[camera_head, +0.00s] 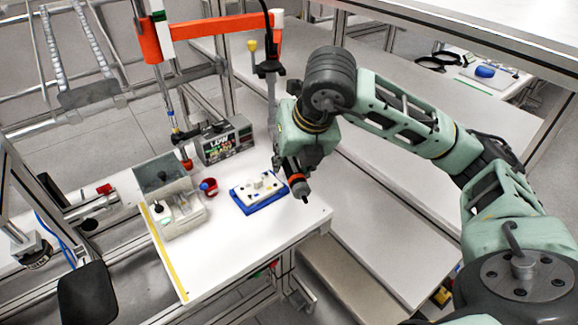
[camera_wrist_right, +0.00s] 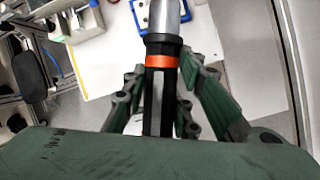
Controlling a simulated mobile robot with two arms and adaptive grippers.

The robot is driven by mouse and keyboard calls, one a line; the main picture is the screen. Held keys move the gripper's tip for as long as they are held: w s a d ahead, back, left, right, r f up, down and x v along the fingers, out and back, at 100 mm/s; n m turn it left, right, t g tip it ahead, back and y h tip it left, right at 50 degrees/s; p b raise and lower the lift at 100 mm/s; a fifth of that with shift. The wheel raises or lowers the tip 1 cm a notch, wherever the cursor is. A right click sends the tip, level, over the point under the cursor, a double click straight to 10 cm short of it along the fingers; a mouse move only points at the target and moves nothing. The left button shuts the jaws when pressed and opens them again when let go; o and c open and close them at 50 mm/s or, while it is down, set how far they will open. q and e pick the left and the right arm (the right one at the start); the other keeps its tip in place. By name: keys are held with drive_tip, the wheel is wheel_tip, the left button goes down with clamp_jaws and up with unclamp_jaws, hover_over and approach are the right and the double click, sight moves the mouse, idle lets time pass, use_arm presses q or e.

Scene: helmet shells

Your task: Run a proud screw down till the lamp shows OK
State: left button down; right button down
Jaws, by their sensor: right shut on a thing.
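My right gripper (camera_head: 291,167) is shut on a power screwdriver, whose black grip and orange ring (camera_wrist_right: 161,62) show between the fingers in the right wrist view. In the head view the screwdriver's dark lower end (camera_head: 303,192) points down by the right edge of a blue tray (camera_head: 250,207). A white plate (camera_head: 265,186) with several small raised parts sits on the tray. I cannot make out a proud screw. The control box (camera_head: 222,142) behind has a lit display with green and white lettering, too small to read surely. My left gripper is out of view.
An orange overhead arm (camera_head: 205,30) with a cable reaches over the bench. The white bench top (camera_head: 225,255) is clear at the front; its right edge lies close to the tray.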

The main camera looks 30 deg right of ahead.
drive_tip(key=shift+f+n+y, duration=0.1)
drive_tip(key=shift+n+y, duration=0.3)
drive_tip(key=shift+n, duration=0.4)
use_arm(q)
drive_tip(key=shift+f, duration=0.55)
use_arm(e)
drive_tip(key=shift+n+y+b, duration=0.3)
drive_tip(key=shift+n+b, duration=0.5)
drive_tip(key=shift+b, duration=0.05)
drive_tip(key=n+y, duration=0.1)
drive_tip(key=n, duration=0.1)
drive_tip(key=shift+n+g, duration=0.3)
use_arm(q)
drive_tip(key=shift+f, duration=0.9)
